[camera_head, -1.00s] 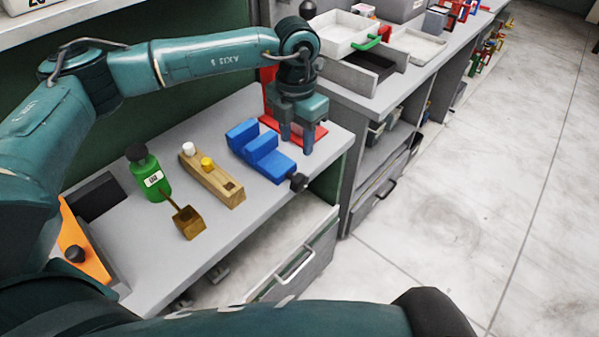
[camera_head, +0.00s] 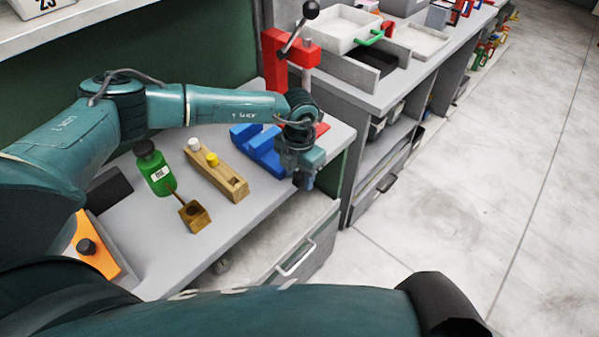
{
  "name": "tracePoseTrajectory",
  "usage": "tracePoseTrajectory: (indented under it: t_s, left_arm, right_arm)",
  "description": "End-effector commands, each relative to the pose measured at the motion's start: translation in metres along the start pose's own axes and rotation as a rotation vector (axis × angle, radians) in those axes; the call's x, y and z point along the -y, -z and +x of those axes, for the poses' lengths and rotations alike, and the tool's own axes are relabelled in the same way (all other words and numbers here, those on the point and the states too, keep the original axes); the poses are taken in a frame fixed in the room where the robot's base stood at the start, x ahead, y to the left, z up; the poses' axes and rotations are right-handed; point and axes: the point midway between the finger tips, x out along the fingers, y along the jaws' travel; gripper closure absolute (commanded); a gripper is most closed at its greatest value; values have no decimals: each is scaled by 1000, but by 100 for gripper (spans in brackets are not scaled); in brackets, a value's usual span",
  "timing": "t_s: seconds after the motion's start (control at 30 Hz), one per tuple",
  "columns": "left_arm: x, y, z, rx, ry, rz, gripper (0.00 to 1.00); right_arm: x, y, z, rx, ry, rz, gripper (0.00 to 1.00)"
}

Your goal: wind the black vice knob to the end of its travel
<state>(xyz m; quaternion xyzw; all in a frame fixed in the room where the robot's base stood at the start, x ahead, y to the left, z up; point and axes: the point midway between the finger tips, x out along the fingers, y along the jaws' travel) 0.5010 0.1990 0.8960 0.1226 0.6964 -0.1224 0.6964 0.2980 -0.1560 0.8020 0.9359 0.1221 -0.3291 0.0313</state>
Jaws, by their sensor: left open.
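The blue vice (camera_head: 262,146) sits on the grey workbench (camera_head: 240,226) near its right end. My left gripper (camera_head: 303,180) is at the front end of the vice, pointing down, with its fingers open. It covers the place of the black vice knob, so I cannot make out the knob clearly or tell whether the fingers touch it. My right gripper is not in view.
A red press (camera_head: 275,62) with a lever stands behind the vice. Open floor lies to the right.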

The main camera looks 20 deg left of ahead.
Motion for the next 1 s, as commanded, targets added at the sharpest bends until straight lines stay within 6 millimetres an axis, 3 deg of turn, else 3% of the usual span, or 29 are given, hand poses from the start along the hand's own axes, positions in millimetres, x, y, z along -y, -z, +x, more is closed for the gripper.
tracePoseTrajectory:
  t_s: [0.1,0.63,1.0]
  left_arm:
    - [0,0,0,0,0,0,57]
    - [0,0,-1,0,0,0,100]
    - [0,-3,1,-72,0,-1,100]
  right_arm:
    - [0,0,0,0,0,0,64]
    - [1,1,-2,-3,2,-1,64]
    - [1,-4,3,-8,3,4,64]
